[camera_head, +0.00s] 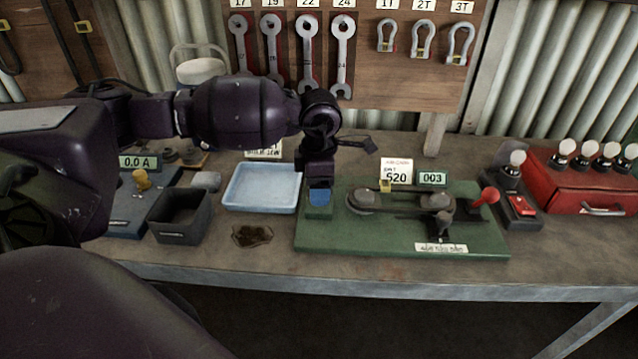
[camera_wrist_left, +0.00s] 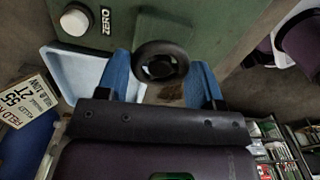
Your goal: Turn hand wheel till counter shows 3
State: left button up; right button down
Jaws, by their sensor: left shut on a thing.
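The green board (camera_head: 345,240) on the bench carries a small counter (camera_head: 432,179) that reads 003. My left gripper (camera_head: 319,198) points down at the board's left end, its blue fingers low over the green surface. In the left wrist view the same gripper (camera_wrist_left: 165,82) has a finger on each side of a round black wheel-like part (camera_wrist_left: 160,50), and is shut on it. I take this part as the hand wheel; in the head view the gripper hides it. My right gripper is not in view.
The board also has a red-knobbed lever (camera_head: 490,196) and a white sign (camera_head: 396,172) reading 520. A blue tray (camera_head: 262,207) and a dark open box (camera_head: 180,232) stand left. A red case (camera_head: 590,192) with bulbs is at right. A white button (camera_wrist_left: 75,20) sits near a ZERO label.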

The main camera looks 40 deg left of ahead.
pick_arm(q)
jog(key=shift+n, duration=0.5)
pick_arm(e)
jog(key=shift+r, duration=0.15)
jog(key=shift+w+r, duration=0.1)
pick_arm(q)
jog(key=o, duration=0.9)
jog(key=shift+r, duration=0.55)
notch_tip(320, 180, up, 10)
jog(key=shift+f, duration=0.1)
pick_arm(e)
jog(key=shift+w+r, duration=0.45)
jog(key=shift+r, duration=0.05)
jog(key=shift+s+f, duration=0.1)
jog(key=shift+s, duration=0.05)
